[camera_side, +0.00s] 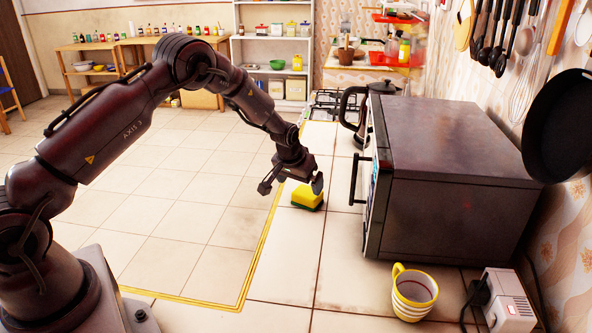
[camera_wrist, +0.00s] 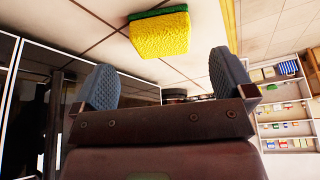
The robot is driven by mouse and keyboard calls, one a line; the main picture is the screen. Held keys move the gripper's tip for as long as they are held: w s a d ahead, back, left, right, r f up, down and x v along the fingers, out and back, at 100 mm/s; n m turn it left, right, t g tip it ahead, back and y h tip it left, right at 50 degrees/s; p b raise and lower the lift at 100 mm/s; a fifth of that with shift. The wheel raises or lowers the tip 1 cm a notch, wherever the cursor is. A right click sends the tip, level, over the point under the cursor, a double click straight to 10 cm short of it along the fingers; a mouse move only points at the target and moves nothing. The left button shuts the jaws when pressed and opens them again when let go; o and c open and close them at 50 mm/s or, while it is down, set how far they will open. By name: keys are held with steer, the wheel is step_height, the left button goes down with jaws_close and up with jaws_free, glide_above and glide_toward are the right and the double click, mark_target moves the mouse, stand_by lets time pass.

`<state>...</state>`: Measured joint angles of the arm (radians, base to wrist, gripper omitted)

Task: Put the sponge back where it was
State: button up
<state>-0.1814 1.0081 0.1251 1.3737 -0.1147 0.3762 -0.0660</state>
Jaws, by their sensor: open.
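The sponge (camera_side: 307,198), yellow with a green layer, lies on the tiled counter in the side view, left of the microwave-like oven. It also shows in the wrist view (camera_wrist: 160,34), beyond my fingertips. My gripper (camera_side: 290,187) is open and empty, just above and partly in front of the sponge in the side view. In the wrist view my gripper's two blue-grey finger pads (camera_wrist: 164,82) are spread apart, with the sponge outside them. No contact shows between the fingers and the sponge.
A dark oven (camera_side: 450,180) with a front handle stands right of the sponge. A striped mug (camera_side: 413,293) and a white power box (camera_side: 508,303) sit in the right foreground. A black kettle (camera_side: 362,108) stands behind. A black pan (camera_side: 560,127) hangs at right. The counter's left edge has yellow trim.

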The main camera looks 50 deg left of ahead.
steer(key=v, duration=0.5)
steer(key=shift+r, duration=0.2)
steer(key=s+d+r+m, duration=0.1)
steer(key=s+d+r, duration=0.25)
steer(key=r, duration=0.25)
steer(key=s+d+r+h, duration=0.1)
steer(key=s+d+r, duration=0.1)
steer(key=s+r, duration=0.3)
steer(key=s+d+r+m, duration=0.1)
steer(key=s+d+r, duration=0.2)
steer(key=r, duration=0.5)
steer(key=s+d+r+m, duration=0.1)
steer(key=s+d+r, duration=0.1)
steer(key=s, duration=0.8)
steer(key=s+d+r+m+t, duration=0.1)
steer(key=s+d, duration=0.3)
steer(key=s, duration=0.7)
steer(key=shift+r+h, duration=0.4)
